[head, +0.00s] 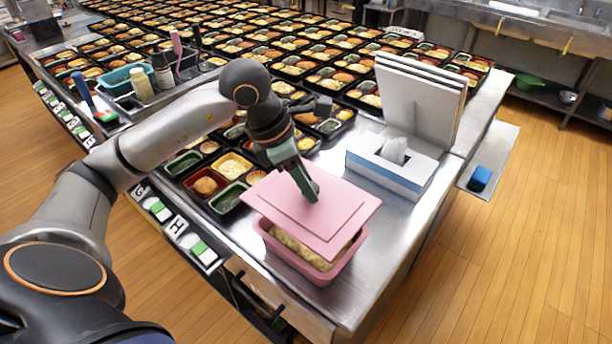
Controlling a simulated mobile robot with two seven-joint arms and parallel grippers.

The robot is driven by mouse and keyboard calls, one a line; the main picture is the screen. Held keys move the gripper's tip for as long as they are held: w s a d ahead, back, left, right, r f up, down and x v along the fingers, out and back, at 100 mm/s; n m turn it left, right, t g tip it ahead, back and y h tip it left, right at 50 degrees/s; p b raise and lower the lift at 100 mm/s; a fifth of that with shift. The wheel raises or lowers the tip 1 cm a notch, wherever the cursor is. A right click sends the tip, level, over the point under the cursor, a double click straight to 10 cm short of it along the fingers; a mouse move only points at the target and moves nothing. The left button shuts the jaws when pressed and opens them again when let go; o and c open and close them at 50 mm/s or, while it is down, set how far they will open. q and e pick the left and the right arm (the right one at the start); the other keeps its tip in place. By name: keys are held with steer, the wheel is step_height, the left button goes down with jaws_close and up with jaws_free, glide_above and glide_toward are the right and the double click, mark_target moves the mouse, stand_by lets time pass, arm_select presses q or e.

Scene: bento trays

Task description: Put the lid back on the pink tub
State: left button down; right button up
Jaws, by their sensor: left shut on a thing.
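The pink tub (325,277) stands on the steel counter near its front right corner. Pale food shows inside it under the lid's front edge. The flat pink lid (345,210) is over the tub, tilted and set off toward the back, so the tub's front part stays uncovered. I cannot tell whether the lid touches the tub's rim. My left gripper (312,194) points down at the middle of the lid and is shut on it, its fingers partly hiding the grip. My right gripper is not in view.
A tissue box (388,168) and an upright white board stack (420,100) stand behind the tub. Bento trays (225,185) fill the counter to the left and back. Bare steel (385,215) lies right of the lid. A blue sponge (480,179) lies on a side shelf.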

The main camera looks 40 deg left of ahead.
mark_target(304, 200)
arm_select(q)
step_height(304, 200, down, 6)
steer(key=b, duration=0.4)
steer(key=shift+r, duration=0.2)
steer(key=shift+f+b, duration=0.8)
steer(key=shift+f, duration=0.05)
steer(key=shift+f+b, duration=0.15)
steer(key=shift+b, duration=0.25)
stand_by(0.5)
jaws_free()
stand_by(0.5)
